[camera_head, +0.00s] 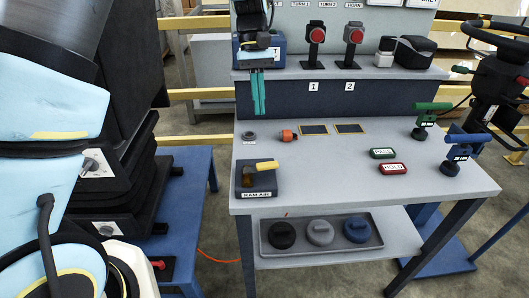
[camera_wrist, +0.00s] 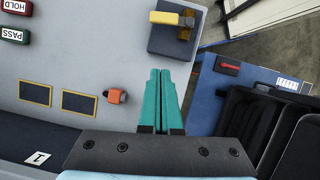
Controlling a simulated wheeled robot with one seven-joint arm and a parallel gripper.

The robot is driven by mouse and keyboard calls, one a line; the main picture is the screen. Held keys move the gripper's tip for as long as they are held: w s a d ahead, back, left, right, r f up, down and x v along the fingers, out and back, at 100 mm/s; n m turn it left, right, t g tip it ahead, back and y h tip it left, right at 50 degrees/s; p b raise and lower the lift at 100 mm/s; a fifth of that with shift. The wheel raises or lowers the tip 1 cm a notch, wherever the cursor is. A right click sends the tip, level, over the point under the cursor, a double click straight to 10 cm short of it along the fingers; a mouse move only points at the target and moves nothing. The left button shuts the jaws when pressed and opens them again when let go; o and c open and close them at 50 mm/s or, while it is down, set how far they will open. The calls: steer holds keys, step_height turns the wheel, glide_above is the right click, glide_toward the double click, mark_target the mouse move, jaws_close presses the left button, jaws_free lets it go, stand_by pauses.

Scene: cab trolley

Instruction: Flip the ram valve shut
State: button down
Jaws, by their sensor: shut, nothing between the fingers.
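The ram valve is a dark blue block labelled RAM AIR (camera_head: 257,185) at the front left corner of the trolley top, with a yellow lever (camera_head: 267,166) on its top pointing right in the head view. In the wrist view the valve block (camera_wrist: 172,42) is at the top, its yellow lever (camera_wrist: 164,18) pointing left over a brass part. My gripper (camera_head: 259,112) has teal fingers pressed together, pointing down over the back left of the trolley, apart from the valve. In the wrist view the shut fingers (camera_wrist: 161,72) point toward the valve and hold nothing.
An orange fitting (camera_head: 288,135) and a small grey ring lie behind the valve. PASS and HOLD blocks (camera_head: 390,168) and green and blue handled tools stand at right. A tray (camera_head: 370,243) holds three round weights below.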

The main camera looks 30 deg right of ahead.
mark_target(267, 163)
steer(key=p+x, duration=0.2)
steer(key=x, duration=0.7)
steer(key=shift+s+a+f, duration=0.1)
steer(key=shift+s+f, duration=0.05)
steer(key=shift+s, duration=0.05)
steer(key=shift+s+a+r+p, duration=0.1)
steer(key=shift+s+a+p, duration=0.15)
steer(key=shift+s, duration=0.3)
steer(key=shift+s+a+r+p, duration=0.1)
steer(key=shift+s+a+p, duration=0.15)
steer(key=shift+s, duration=0.35)
steer(key=shift+s+a+f, duration=0.15)
steer(key=shift+s+f, duration=0.05)
steer(key=shift+s, duration=0.35)
steer(key=shift+s+r+m+p, duration=0.15)
steer(key=shift+s+m+p, duration=0.35)
steer(key=shift+s, duration=0.15)
steer(key=shift+s+a+m+y, duration=0.1)
steer(key=shift+s+m+y, duration=0.2)
steer(key=shift+m, duration=0.2)
